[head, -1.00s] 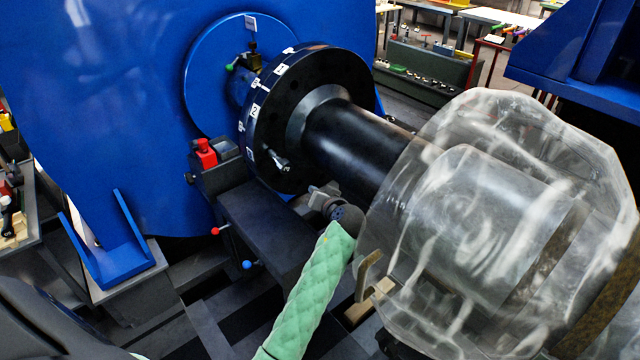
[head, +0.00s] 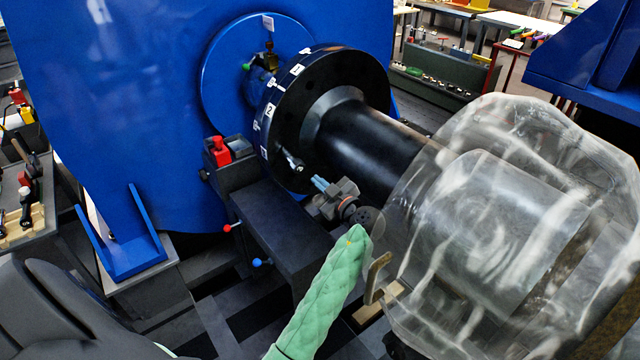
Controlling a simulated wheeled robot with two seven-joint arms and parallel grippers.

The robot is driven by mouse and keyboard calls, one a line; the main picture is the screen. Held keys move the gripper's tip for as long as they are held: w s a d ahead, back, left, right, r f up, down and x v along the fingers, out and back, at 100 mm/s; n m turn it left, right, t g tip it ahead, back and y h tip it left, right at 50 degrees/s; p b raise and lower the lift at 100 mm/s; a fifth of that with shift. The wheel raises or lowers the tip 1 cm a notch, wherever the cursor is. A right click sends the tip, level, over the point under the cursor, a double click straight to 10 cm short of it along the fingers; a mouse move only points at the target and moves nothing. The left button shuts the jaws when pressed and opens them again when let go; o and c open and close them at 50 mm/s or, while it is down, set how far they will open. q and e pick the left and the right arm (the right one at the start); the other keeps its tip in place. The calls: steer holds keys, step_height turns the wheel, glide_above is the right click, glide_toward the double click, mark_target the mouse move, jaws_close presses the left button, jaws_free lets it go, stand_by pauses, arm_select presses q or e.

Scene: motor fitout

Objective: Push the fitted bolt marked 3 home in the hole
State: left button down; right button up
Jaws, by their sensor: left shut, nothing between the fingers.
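A black round flange (head: 350,68) on a thick dark shaft (head: 365,140) faces the blue housing, with white number tags along its rim. A silver bolt (head: 293,161) sticks out of the lower left of the flange face. Its number is too small to read, and how deep it sits is hidden. My right gripper is not in view.
A cloudy clear cover (head: 520,190) wraps the shaft's right end, close to my left wrist. A dark block (head: 290,235) lies below the flange, and a red-topped fixture (head: 219,152) stands left of it. The blue housing (head: 110,90) fills the left.

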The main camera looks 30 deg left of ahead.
mark_target(293, 161)
arm_select(q)
steer(key=shift+n, duration=1.2)
steer(key=p+x, duration=0.3)
steer(key=x, duration=0.2)
steer(key=shift+w+a, duration=0.1)
steer(key=shift+a, duration=0.05)
steer(key=shift+w+a, duration=0.1)
steer(key=shift+a, duration=0.25)
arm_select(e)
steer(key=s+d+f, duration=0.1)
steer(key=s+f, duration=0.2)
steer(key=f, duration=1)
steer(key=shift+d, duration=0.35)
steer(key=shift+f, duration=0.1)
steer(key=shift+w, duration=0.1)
arm_select(q)
steer(key=shift+b+x, duration=2.5)
steer(key=shift+x, duration=1.1)
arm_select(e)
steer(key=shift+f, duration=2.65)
